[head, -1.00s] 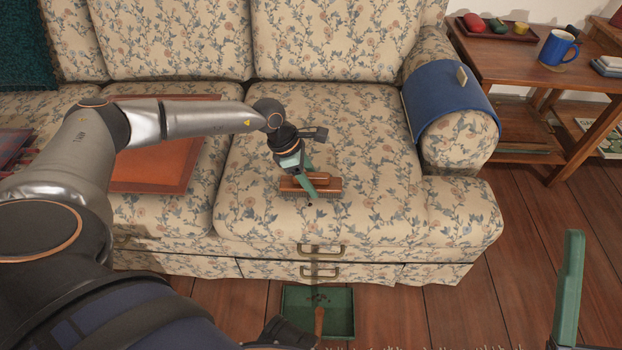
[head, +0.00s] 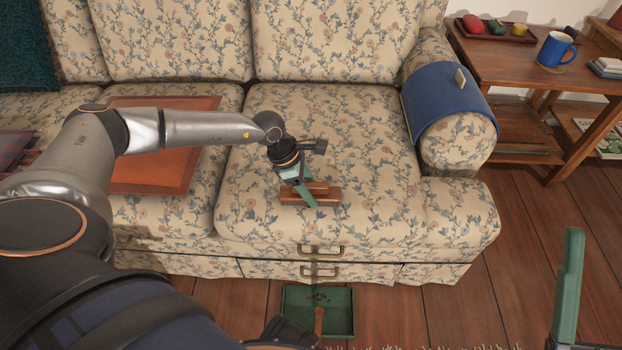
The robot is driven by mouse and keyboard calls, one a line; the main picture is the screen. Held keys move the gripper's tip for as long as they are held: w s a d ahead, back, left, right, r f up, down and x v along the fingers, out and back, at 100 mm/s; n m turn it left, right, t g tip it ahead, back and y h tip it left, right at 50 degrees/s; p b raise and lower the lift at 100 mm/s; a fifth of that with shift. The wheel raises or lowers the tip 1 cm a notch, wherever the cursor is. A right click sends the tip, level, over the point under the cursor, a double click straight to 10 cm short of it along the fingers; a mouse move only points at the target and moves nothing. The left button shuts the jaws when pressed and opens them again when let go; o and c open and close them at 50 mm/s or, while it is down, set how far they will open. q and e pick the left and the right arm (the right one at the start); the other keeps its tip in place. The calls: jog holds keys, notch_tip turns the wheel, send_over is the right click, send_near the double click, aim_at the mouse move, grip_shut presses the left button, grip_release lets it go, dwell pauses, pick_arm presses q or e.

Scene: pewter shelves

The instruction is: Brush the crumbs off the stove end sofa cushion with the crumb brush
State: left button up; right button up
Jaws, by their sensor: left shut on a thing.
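The crumb brush (head: 325,194) has a brown wooden back and lies level at the front half of the floral sofa cushion (head: 370,130) on the right. My left gripper (head: 304,193) is shut on the brush from above. The bristles are mostly hidden under the wood; I cannot tell how firmly they touch the cloth. I make out no crumbs on the cushion from here. A green dustpan (head: 343,302) with dark bits in it lies on the floor below the sofa front.
A blue cover (head: 440,98) lies over the sofa's right arm. A wooden side table (head: 500,60) holds a blue mug (head: 556,48) and a small tray. An orange-brown board (head: 160,172) lies on the cushion to the left. Two drawer handles sit on the sofa front.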

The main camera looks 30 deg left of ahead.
pick_arm(q)
jog(key=shift+s+d+r+p, duration=0.15)
jog(key=shift+s+d+p, duration=0.4)
jog(key=shift+s, duration=0.3)
pick_arm(e)
jog(key=shift+r, duration=1)
pick_arm(q)
jog(key=shift+s+d+p, duration=0.3)
jog(key=shift+s+p, duration=0.2)
jog(key=shift+p, duration=0.05)
jog(key=shift+s+d+p, duration=0.25)
jog(key=shift+s+p, duration=0.2)
jog(key=shift+p, duration=0.05)
jog(key=shift+s+d+p, duration=0.3)
jog(key=shift+s, duration=0.2)
jog(key=shift+s+d+p, duration=0.3)
jog(key=shift+s+p, duration=0.2)
jog(key=shift+s+d+p, duration=0.25)
jog(key=shift+s+p, duration=0.2)
jog(key=shift+s+d+f+p, duration=0.3)
jog(key=shift+s+p, duration=0.1)
jog(key=shift+s, duration=0.15)
jog(key=shift+s+f, duration=0.1)
jog(key=shift+s, duration=0.05)
pick_arm(e)
notch_tip(320, 180, up, 5)
jog(key=shift+r, duration=0.15)
